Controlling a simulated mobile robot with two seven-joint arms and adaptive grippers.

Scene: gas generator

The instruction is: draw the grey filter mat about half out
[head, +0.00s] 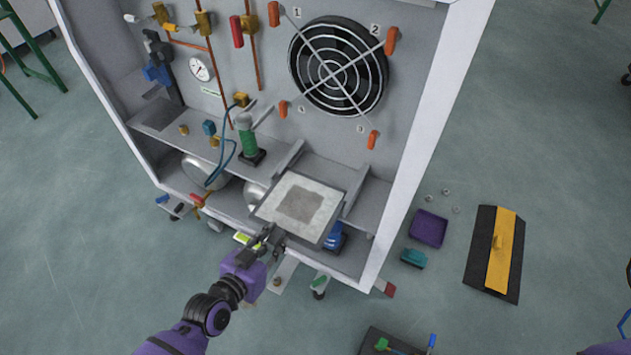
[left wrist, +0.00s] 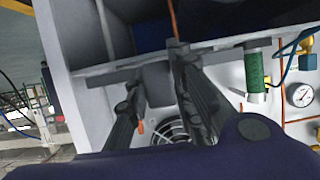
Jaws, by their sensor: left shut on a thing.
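The grey filter mat (head: 299,204) is a flat light square with a darker square patch in its middle. In the head view it lies tilted over the cabinet's lower shelf between two raised side rails, its near edge jutting out at the front. My left gripper (head: 264,239) is at this near edge, at its left part, and shut on the mat. In the left wrist view the two fingers of my left gripper (left wrist: 160,103) show spread, with a dark grey piece between them; the exact contact is hidden. My right gripper is not in view.
The cabinet (head: 412,110) holds a caged fan (head: 338,67), a gauge (head: 199,68) and a green cylinder (head: 247,140) left of the mat. A purple tray (head: 428,228), a teal block (head: 413,258) and a black-and-yellow board (head: 494,254) lie on the floor at right.

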